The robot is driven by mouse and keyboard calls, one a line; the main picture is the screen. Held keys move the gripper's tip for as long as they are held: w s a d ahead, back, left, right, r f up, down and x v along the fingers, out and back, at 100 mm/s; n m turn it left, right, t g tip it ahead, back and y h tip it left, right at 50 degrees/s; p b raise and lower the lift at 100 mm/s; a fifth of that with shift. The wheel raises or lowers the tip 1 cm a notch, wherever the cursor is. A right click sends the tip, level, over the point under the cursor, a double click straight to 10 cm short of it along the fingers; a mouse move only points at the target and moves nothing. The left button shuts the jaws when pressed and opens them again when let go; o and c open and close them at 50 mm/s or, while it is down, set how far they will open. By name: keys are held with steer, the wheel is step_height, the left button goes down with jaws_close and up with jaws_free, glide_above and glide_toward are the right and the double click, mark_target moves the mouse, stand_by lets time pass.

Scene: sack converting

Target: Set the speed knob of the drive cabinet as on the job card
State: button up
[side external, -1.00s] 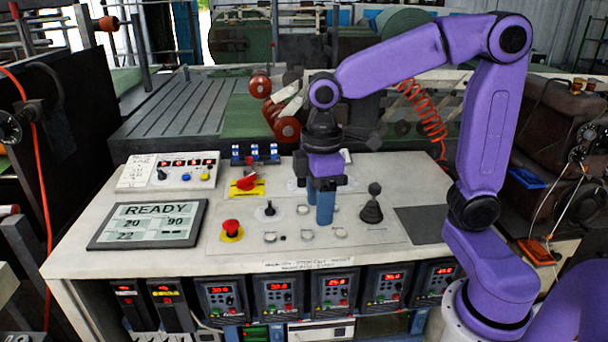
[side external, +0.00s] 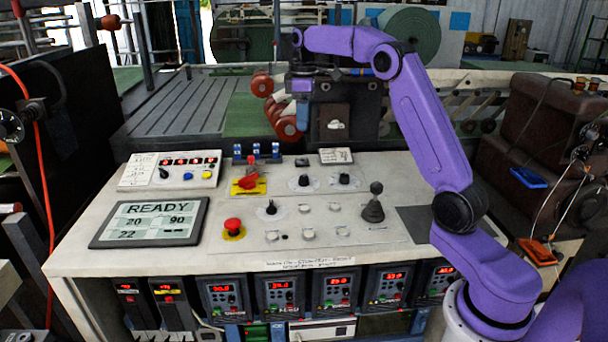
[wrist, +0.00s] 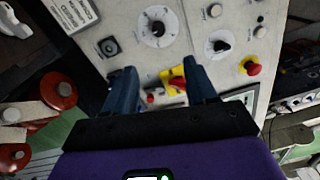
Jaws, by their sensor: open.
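My gripper (side external: 302,120) is open and empty, raised above the back of the console and pointing down. In the wrist view its two dark blue fingers (wrist: 157,72) are apart, with panel surface between and beyond them. Black knobs with pale round scales sit on the panel: one at the back (side external: 303,181), one right of it (side external: 344,179), one nearer the front (side external: 270,208). The back one also appears in the wrist view (wrist: 158,28). A white printed card (side external: 336,156) lies at the back edge. I cannot tell which knob is the speed knob; the card's text is unreadable.
A red switch on yellow (side external: 247,180), a red mushroom button (side external: 233,226) and a black lever (side external: 373,203) stand up from the console. A display reading READY (side external: 150,222) is at left. Drive units (side external: 280,297) line the front below. A dark box (side external: 360,110) stands behind.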

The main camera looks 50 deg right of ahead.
mark_target(304, 177)
steer(key=f, duration=1.7)
steer(key=shift+s+a+f, duration=0.1)
steer(key=shift+s+f, duration=0.1)
steer(key=shift+c, duration=0.3)
jaws_close()
